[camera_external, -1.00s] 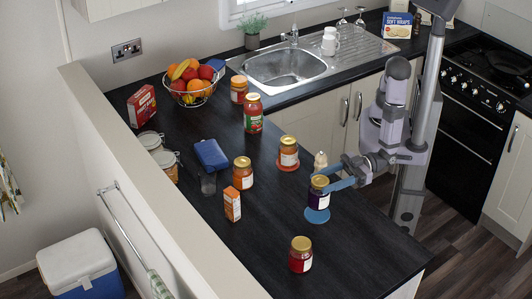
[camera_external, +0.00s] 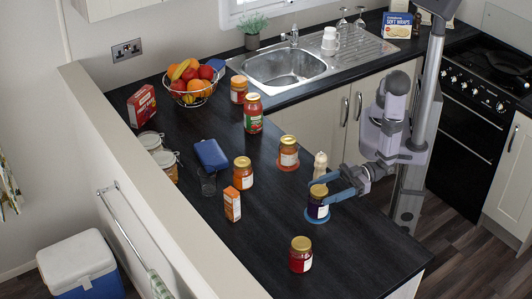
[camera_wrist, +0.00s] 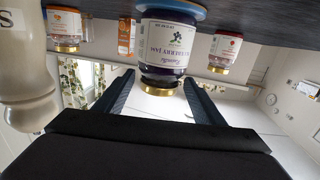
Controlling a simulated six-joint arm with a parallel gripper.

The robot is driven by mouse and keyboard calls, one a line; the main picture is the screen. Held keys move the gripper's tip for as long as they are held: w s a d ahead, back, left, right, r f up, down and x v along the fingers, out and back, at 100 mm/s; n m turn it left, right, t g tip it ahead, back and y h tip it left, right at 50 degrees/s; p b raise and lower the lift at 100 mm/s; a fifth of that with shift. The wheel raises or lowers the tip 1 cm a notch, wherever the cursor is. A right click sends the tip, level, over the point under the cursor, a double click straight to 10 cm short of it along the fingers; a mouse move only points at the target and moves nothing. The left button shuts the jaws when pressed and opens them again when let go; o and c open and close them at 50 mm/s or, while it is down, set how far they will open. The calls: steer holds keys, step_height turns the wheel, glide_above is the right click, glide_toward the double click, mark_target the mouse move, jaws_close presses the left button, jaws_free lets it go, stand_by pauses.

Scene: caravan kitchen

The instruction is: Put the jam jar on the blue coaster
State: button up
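The jam jar (camera_external: 317,208), dark purple with a white label and gold lid, is upright at the blue coaster (camera_external: 310,219). In the wrist view, which is upside down, the jam jar (camera_wrist: 166,45) fills the middle, its base against the blue coaster (camera_wrist: 190,9) with no clear gap. My gripper (camera_external: 327,189) reaches in from the right, low over the counter. The fingertip contact is partly hidden.
A pale pepper mill (camera_external: 320,165) stands just behind my gripper. An orange jar (camera_external: 288,153) sits on a red coaster behind it. A red jar (camera_external: 300,254) stands in front, and an orange carton (camera_external: 232,204) and another jar (camera_external: 243,173) to the left. The front right counter is clear.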

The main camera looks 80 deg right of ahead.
steer(key=shift+r, duration=0.1)
steer(key=shift+r, duration=0.2)
steer(key=b+v, duration=0.2)
steer(key=v, duration=0.5)
steer(key=shift+s, duration=0.25)
steer(key=shift+d+f, duration=0.15)
